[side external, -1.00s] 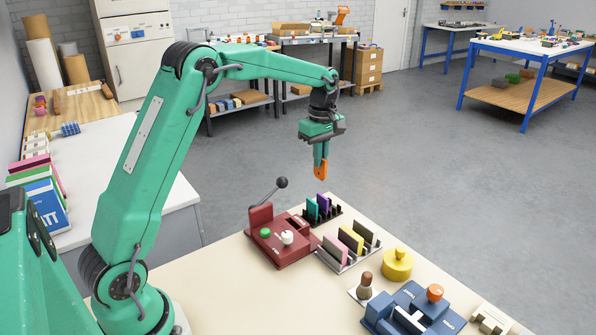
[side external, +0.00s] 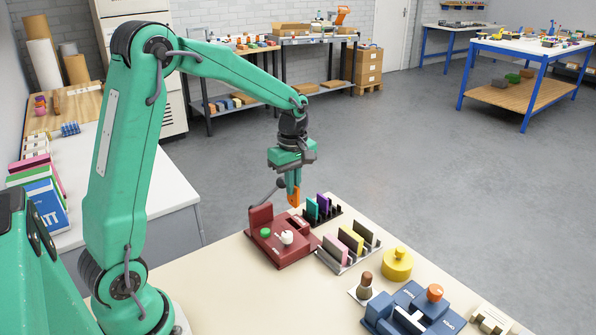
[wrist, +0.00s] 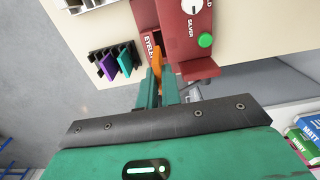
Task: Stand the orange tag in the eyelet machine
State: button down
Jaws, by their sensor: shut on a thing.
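My gripper (side external: 293,186) is shut on the orange tag (side external: 294,197), which hangs upright below the fingers. The tag also shows at the fingertips in the wrist view (wrist: 157,62). The eyelet machine (side external: 290,253) is dark red, with a lever, a green button and a white knob. In the wrist view the machine (wrist: 185,45) carries an EYELET label beside a dark opening. The tag is at the machine's far side in the side view, seemingly above it. In the wrist view it overlaps the machine near the label; I cannot tell whether they touch.
A dark rack (side external: 323,217) with teal and purple tags stands close to the machine's right. A second rack (side external: 333,263) holds pink, yellow and dark tags. A yellow knobbed object (side external: 397,265) and a blue machine (side external: 412,311) stand nearer. The front left tabletop is clear.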

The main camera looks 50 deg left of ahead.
aim_at(293, 206)
jog(key=shift+f, duration=1)
jog(key=shift+f, duration=0.2)
jog(key=shift+f, duration=2.7)
jog(key=shift+f, duration=0.6)
jog(key=c, duration=1.9)
grip_release()
jog(key=shift+r, duration=0.1)
jog(key=shift+r, duration=5.35)
